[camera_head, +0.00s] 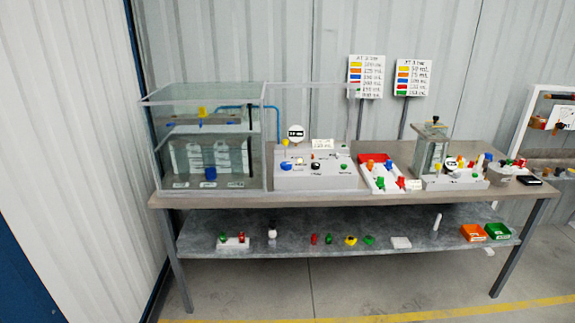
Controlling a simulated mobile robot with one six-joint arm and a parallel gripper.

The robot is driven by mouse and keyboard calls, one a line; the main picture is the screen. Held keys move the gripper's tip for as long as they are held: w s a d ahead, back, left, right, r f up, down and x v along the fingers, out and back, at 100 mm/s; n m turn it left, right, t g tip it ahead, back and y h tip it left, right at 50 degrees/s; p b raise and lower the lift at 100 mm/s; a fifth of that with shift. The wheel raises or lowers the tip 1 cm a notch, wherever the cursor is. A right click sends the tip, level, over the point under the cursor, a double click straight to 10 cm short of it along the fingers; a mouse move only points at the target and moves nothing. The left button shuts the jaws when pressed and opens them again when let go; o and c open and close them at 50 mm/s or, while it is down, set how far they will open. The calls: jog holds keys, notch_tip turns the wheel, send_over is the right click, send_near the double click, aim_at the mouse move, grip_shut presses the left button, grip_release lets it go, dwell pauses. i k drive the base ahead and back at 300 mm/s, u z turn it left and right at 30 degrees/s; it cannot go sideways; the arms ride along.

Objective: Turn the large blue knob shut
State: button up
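A round blue knob (286,167) sits low on the left front of a pale grey stepped panel (318,182), just right of the glass tank. A yellow piece stands above it. A blue piece (210,174) also shows low inside the tank, and a smaller blue piece (487,158) is on the apparatus at the right. At this distance I cannot tell how far any knob is turned. My gripper is not in this view.
The glass tank (165,150) stands at the left end of the bench (400,199). A lower shelf (330,260) holds small coloured parts, an orange bin (473,233) and a green bin (498,231). The floor before the bench is clear.

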aim_at(286, 167)
jog(key=z, duration=0.55)
jog(key=i, duration=1.3)
jog(key=u, duration=1.15)
